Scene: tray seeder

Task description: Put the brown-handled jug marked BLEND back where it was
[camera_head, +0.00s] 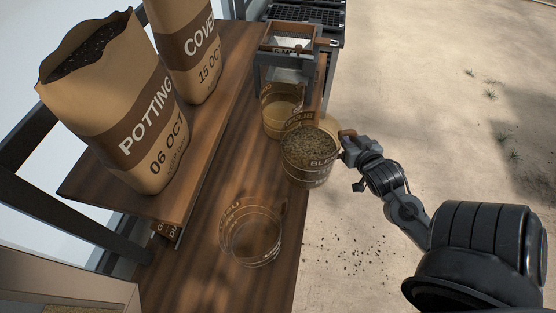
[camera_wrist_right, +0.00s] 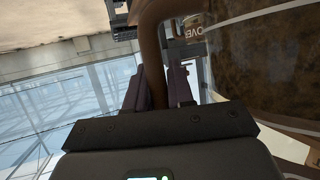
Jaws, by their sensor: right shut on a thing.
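The jug marked BLEND (camera_head: 307,173) is clear with a brown handle and holds a dark grainy mix. My right gripper (camera_head: 345,143) is shut on its brown handle at the jug's right side. In the right wrist view the brown handle (camera_wrist_right: 152,60) runs between the two fingers (camera_wrist_right: 160,88), with the jug's wall (camera_wrist_right: 265,50) to the right. The jug looks upright near the table's right edge; I cannot tell whether it touches the table. My left gripper is not in view.
An empty clear jug (camera_head: 250,238) stands nearer on the wooden table (camera_head: 200,262). Another jug with tan contents (camera_head: 281,108) stands behind, under the grey seeder (camera_head: 287,62). Paper sacks, POTTING (camera_head: 120,100) and COVER (camera_head: 190,45), stand on a raised shelf at left. Dark crumbs lie on the ground at right.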

